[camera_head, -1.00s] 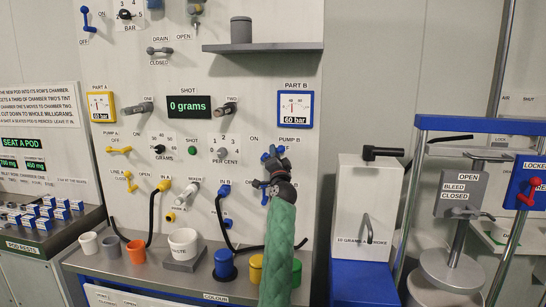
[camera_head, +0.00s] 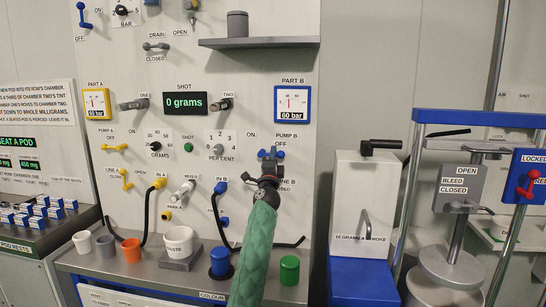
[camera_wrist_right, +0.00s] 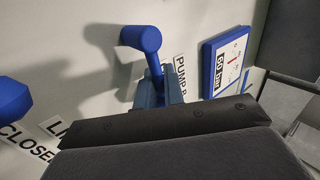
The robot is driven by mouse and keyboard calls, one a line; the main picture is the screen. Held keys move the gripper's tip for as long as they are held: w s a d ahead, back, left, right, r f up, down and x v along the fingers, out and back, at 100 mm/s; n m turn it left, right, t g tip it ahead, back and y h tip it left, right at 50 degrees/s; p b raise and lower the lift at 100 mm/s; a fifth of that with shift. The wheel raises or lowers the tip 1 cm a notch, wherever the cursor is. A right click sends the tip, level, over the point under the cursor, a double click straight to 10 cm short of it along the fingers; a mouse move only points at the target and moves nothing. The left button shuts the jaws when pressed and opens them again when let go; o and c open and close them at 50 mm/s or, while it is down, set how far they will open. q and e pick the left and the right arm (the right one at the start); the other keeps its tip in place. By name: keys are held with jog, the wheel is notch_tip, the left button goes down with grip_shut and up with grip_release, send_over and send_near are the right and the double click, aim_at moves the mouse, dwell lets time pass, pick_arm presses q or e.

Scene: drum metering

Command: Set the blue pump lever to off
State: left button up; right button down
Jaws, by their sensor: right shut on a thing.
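The blue pump lever (camera_head: 280,154) sits on the white panel beside the PUMP B label, under the blue 60 bar gauge. Another blue handle (camera_wrist_right: 10,100) is at the left edge of the right wrist view, near a CLOSED label. My left gripper is not in view.
Blue IN B valve (camera_head: 220,188) is left of my right arm. A blue canister (camera_head: 221,263) and a green one (camera_head: 289,270) stand on the bench either side of that arm. A grey shelf (camera_head: 260,43) juts out above. A white dosing box (camera_head: 362,200) stands right.

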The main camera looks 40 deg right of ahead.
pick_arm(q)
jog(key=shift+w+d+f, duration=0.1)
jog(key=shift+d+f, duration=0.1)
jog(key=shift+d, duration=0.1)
pick_arm(e)
jog(key=shift+f+m+g+h, duration=0.2)
jog(key=shift+m+g+h, duration=0.1)
jog(key=shift+m, duration=0.2)
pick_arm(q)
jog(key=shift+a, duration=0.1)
pick_arm(e)
jog(key=c, duration=1.6)
grip_release()
